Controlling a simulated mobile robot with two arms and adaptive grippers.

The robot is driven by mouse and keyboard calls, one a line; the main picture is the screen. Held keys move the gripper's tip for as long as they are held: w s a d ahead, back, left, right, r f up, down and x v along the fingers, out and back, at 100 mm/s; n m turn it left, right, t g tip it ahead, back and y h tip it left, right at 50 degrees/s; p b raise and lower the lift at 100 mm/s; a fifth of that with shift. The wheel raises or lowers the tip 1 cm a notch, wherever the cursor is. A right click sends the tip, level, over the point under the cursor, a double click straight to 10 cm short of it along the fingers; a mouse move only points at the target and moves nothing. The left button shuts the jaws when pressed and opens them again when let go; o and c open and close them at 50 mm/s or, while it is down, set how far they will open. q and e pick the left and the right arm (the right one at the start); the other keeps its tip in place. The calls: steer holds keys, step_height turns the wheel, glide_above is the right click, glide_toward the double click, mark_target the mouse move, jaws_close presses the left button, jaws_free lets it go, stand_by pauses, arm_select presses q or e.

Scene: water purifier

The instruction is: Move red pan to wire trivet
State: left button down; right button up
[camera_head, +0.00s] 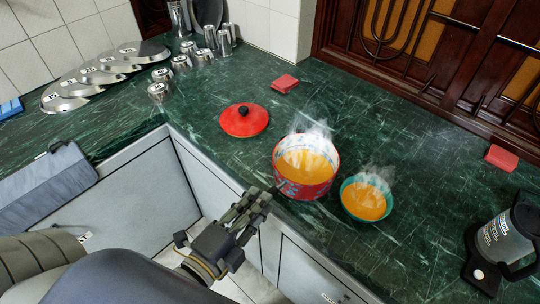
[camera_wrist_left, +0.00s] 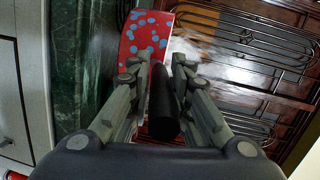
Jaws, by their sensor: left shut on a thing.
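The red pan (camera_head: 305,188) has a pale patterned inside and holds steaming orange liquid. It is upright near the counter's front edge; I cannot tell whether it touches the counter. My left gripper (camera_head: 262,196) is at its front left. In the left wrist view the pan's red side with blue dots (camera_wrist_left: 146,36) is beyond the fingers, and my left gripper (camera_wrist_left: 160,72) is shut on its black handle (camera_wrist_left: 163,108). I cannot make out a wire trivet in either view. My right gripper is not in view.
A teal bowl (camera_head: 364,199) of steaming orange liquid stands close right of the pan. A red lid (camera_head: 244,120) lies behind left. A clear jug (camera_head: 503,240) stands far right. Metal cups (camera_head: 181,63) and plates (camera_head: 70,90) fill the back left. Green counter (camera_head: 400,135) behind the bowl is clear.

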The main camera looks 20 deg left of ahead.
arm_select(q)
steer(key=w+a+f+p, duration=0.1)
steer(key=w, duration=0.3)
steer(key=w+a+f+p, duration=0.1)
steer(key=w+a+f, duration=0.1)
steer(key=w, duration=0.2)
steer(key=w+a+f+p, duration=0.1)
steer(key=w, duration=0.4)
steer(key=shift+w+a+f, duration=0.1)
steer(key=shift+a+f, duration=0.15)
steer(key=shift+a, duration=0.05)
steer(key=shift+p, duration=0.3)
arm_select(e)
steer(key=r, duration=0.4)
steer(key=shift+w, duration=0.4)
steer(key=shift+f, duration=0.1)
arm_select(q)
steer(key=shift+f, duration=0.15)
steer(key=c, duration=1.5)
jaws_free()
steer(key=shift+f, duration=0.1)
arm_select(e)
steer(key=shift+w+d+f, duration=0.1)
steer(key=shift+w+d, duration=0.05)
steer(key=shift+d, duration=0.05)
arm_select(q)
steer(key=shift+o, duration=0.2)
